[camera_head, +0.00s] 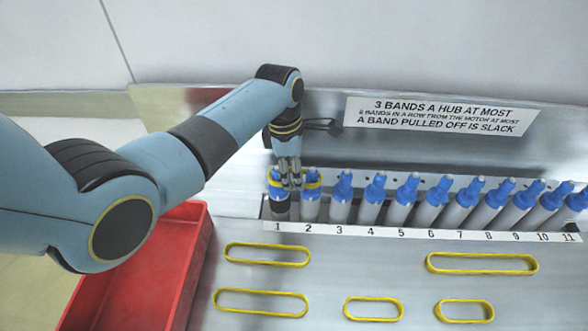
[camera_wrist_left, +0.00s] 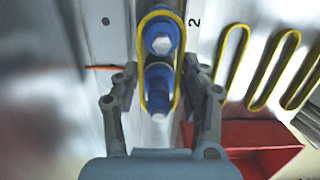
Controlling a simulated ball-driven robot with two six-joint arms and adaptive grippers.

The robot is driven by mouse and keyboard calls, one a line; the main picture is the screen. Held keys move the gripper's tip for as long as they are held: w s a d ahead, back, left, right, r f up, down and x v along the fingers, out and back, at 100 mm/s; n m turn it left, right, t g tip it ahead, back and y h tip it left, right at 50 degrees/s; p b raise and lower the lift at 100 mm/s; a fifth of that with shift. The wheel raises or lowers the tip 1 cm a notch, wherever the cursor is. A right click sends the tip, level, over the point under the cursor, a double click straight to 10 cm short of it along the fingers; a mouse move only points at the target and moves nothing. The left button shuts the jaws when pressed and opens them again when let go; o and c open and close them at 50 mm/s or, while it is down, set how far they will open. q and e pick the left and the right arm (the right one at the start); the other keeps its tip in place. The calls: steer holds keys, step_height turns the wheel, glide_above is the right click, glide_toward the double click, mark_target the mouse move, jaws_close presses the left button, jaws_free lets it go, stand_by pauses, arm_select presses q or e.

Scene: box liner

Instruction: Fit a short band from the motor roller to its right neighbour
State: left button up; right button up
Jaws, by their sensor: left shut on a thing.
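The motor roller, number 1 (camera_head: 280,211), has a dark body and a blue hub at the left end of the row. Its right neighbour, roller 2 (camera_head: 310,209), is grey with a blue hub. A yellow band (camera_wrist_left: 139,45) loops around both blue hubs in the left wrist view. The roller 2 hub (camera_wrist_left: 162,38) is above and the roller 1 hub (camera_wrist_left: 158,88) is below. My left gripper (camera_head: 287,180) is over these hubs, its fingers (camera_wrist_left: 160,76) on either side of the band, shut on it. How deep the band sits is unclear. My right gripper is not in view.
Short bands (camera_head: 373,299) (camera_head: 464,320) and longer bands (camera_head: 267,264) (camera_head: 262,313) (camera_head: 482,272) lie on the metal table in front. Rollers 3 to 11 (camera_head: 400,213) continue rightward without bands. A red bin (camera_head: 190,262) stands at left. A sign (camera_head: 440,114) is on the back panel.

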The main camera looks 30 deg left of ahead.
arm_select(q)
steer(key=o, duration=0.9)
steer(key=shift+o, duration=0.3)
